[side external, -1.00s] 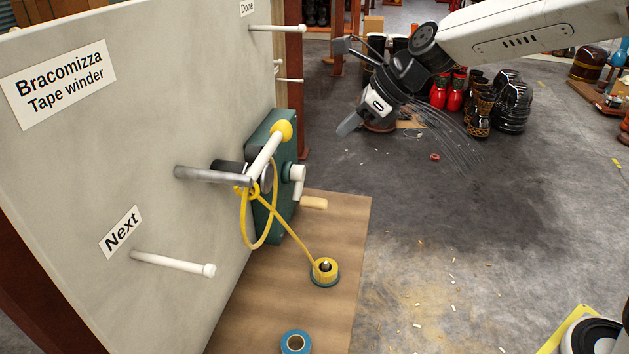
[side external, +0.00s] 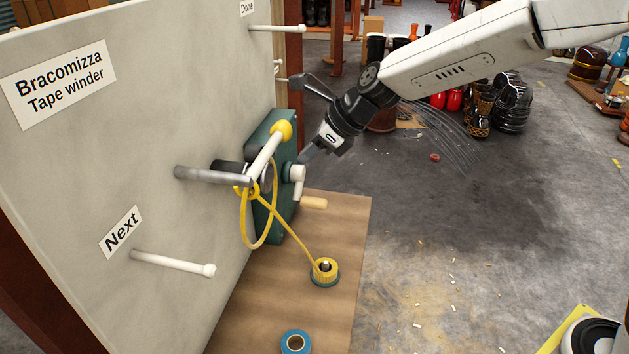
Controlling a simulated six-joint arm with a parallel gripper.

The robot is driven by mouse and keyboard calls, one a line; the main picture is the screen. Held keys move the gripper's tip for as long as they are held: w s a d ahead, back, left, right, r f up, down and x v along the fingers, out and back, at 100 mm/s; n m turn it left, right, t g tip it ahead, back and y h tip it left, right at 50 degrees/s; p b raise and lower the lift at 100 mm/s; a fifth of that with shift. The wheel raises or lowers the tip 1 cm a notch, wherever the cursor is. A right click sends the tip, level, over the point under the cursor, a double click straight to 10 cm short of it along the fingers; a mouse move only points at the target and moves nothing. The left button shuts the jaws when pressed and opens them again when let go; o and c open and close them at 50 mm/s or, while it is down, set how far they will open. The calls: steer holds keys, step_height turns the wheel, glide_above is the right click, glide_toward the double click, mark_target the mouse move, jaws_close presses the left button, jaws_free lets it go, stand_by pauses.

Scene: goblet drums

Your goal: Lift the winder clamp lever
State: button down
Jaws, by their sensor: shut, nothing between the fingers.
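The tape winder (side external: 276,225) is a dark green box mounted on the grey panel. A white lever (side external: 262,158) with a yellow ball knob (side external: 281,131) slants up to the right across its front; it looks like the clamp lever. A white crank (side external: 297,180) with a wooden handle (side external: 314,203) is on the winder's right side. My gripper (side external: 305,155) is shut and empty, just right of the yellow knob and a little lower, above the crank. I cannot tell whether its tip touches the winder or crank.
A grey rod (side external: 205,175) juts from the panel (side external: 80,190). Yellow tape (side external: 288,232) loops near the winder and runs to a yellow roll (side external: 326,268) on the wooden board (side external: 335,225). A blue roll (side external: 296,343) lies in front. White pegs (side external: 172,263) project from the panel.

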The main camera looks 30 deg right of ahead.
mark_target(290, 128)
steer(key=shift+w+a+r, duration=0.25)
steer(key=shift+r, duration=0.35)
steer(key=shift+w+a+r, duration=0.2)
steer(key=shift+a+r, duration=0.05)
steer(key=shift+r, duration=0.35)
steer(key=shift+r+n+t+h, duration=0.3)
steer(key=shift+r+t, duration=0.1)
steer(key=shift+r, duration=0.45)
step_height(290, 128, up, 2)
steer(key=shift+a+r, duration=0.1)
steer(key=shift+r, duration=0.15)
steer(key=s+a+r, duration=0.5)
steer(key=r, duration=0.5)
steer(key=shift+d, duration=0.15)
stand_by(0.3)
